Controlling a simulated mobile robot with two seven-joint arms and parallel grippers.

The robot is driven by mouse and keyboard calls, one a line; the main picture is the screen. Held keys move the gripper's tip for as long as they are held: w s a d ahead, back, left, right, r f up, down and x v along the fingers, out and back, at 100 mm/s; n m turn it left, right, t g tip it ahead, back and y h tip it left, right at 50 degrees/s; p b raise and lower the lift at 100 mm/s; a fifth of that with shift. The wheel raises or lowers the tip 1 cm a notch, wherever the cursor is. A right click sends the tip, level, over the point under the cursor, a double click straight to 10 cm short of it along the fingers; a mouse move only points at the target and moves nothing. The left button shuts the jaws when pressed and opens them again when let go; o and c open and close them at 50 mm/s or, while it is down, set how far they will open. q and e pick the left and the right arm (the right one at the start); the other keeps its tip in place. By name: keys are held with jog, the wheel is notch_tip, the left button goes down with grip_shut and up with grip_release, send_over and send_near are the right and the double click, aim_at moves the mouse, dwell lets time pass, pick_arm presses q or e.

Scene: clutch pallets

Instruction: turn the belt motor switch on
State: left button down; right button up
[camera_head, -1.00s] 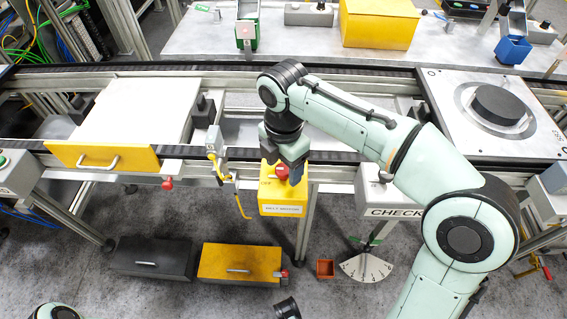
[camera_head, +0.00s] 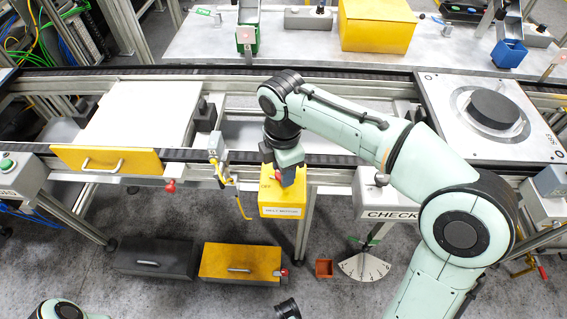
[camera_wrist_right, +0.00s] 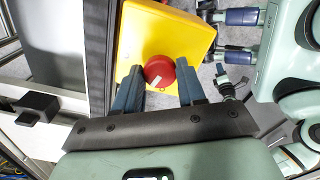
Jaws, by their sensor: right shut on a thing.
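The belt motor switch is a yellow box (camera_head: 283,208) with a white label on its front, below the front rail of the conveyor. Its round red knob (camera_wrist_right: 159,72) has a white mark and shows well in the right wrist view. In the head view the knob is mostly hidden by the fingers, and an "OFF" marking shows to its left. My right gripper (camera_head: 287,174) reaches down onto the box top. In the right wrist view its blue-grey fingers (camera_wrist_right: 159,88) stand on either side of the knob, shut on it.
The conveyor's front rail (camera_head: 235,156) runs close behind the switch box. A yellow-fronted drawer (camera_head: 80,158) is at left, and a grey CHECK box (camera_head: 392,200) stands to the right. Yellow (camera_head: 240,262) and dark (camera_head: 154,257) boxes lie on the floor below.

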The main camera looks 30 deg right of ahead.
jog(key=m+p, duration=0.2)
jog(key=m, duration=0.1)
jog(key=shift+r+m, duration=0.15)
jog(key=shift+m, duration=0.25)
jog(key=m+p, duration=0.1)
jog(key=m, duration=0.2)
jog(key=shift+m, duration=0.3)
jog(key=m+p, duration=0.1)
jog(key=m, duration=0.2)
jog(key=shift+m, duration=0.3)
jog(key=shift+m+p, duration=0.4)
jog(key=shift+m, duration=1.2)
jog(key=o, duration=1.1)
jog(key=shift+c, duration=0.2)
notch_tip(320, 180, up, 13)
jog(key=p, duration=0.2)
jog(key=shift+r+p, duration=0.15)
jog(key=shift+p, duration=0.25)
